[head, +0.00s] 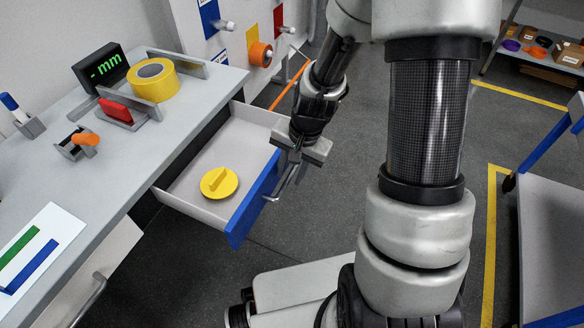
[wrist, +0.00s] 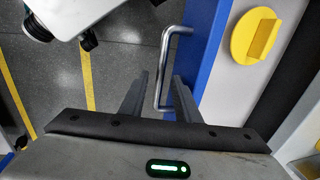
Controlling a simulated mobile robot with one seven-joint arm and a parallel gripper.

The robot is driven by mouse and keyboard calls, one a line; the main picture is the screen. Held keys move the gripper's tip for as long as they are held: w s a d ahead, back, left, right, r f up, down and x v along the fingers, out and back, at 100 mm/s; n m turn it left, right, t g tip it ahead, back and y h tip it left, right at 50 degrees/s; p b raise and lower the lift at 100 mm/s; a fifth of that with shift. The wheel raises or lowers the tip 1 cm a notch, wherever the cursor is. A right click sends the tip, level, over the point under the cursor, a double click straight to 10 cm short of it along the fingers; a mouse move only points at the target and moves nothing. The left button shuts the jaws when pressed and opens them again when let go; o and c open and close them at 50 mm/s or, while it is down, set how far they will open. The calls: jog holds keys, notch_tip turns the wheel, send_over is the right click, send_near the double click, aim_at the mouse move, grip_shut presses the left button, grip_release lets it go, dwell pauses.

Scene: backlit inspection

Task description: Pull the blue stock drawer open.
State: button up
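The blue-fronted stock drawer (head: 259,202) stands pulled out from the bench in the head view. Its blue front also shows in the wrist view (wrist: 207,55). The drawer's grey metal bar handle (wrist: 163,70) sticks out from the front. My gripper (head: 292,165) is at the drawer front, by the handle. In the wrist view my gripper's fingers (wrist: 159,82) are apart, with the handle bar between them. Gaps show on both sides, so it is not clamped. A yellow round lid-like piece with a raised grip (head: 219,183) lies in the drawer.
The grey bench (head: 113,178) holds a yellow tape roll (head: 152,80), a display (head: 100,67), and small fixtures. A blue-framed cart (head: 550,225) stands at right. Dark floor in front of the drawer is partly taken by my base and arm.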

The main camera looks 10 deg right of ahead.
notch_tip(320, 180, up, 17)
jog(key=s+d+p, duration=0.2)
jog(key=p, duration=0.3)
jog(key=shift+d, duration=0.35)
